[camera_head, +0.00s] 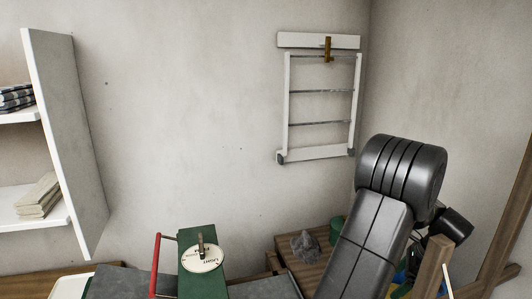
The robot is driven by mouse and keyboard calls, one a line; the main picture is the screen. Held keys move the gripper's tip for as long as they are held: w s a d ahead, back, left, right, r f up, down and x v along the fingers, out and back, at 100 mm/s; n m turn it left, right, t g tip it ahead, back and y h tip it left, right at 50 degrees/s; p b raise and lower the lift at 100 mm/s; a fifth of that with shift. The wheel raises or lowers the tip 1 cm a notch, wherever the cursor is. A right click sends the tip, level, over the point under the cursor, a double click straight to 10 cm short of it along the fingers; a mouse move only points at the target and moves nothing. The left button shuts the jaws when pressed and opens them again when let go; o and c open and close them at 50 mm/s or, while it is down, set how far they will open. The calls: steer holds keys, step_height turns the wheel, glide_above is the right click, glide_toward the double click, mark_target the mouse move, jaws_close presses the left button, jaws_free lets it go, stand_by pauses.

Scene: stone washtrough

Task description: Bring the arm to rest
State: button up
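My arm (375,235) rises at the right of the head view as thick dark grey links, bent at a rounded joint at the top. A smaller black part of it (456,226) shows just right of that joint. My gripper is not visible; the arm's far end is hidden behind its own links or lies out of frame. I cannot tell whether it holds anything.
A white wall rack (320,153) hangs behind the arm, with a brown peg (328,50) at its top. A green device with a white dial (201,258) stands low centre beside a red handle (155,265). White shelves (75,140) stand left. Wooden posts (432,268) stand right.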

steer(key=shift+d+r+p, duration=0.1)
steer(key=shift+r+p, duration=1.15)
steer(key=shift+r, duration=0.85)
steer(key=shift+f, duration=0.15)
